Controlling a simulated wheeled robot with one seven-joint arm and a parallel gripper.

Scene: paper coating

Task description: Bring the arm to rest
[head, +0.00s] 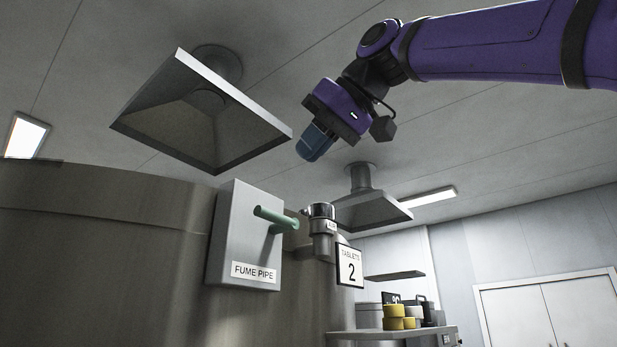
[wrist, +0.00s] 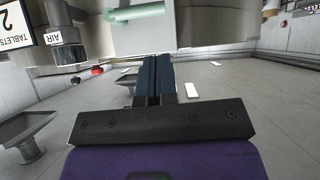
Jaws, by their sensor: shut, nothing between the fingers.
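My purple arm reaches in from the upper right in the head view. My gripper (head: 312,147) hangs at its end, pointing down and left, raised in the air below the ceiling. In the wrist view my gripper (wrist: 154,62) shows its two dark blue fingers side by side, shut and empty. A green handle (head: 275,217) sticks out of the grey box labelled FUME PIPE (head: 243,240). The gripper is above the handle and apart from it. The green handle also shows at the top of the wrist view (wrist: 135,12).
A large hood (head: 205,115) hangs left of the gripper, and a second hood (head: 370,212) hangs behind it. A metal fitting (head: 321,235) and a TABLETS 2 sign (head: 350,266) are on the big steel vessel (head: 100,260). Yellow containers (head: 394,317) stand on a bench.

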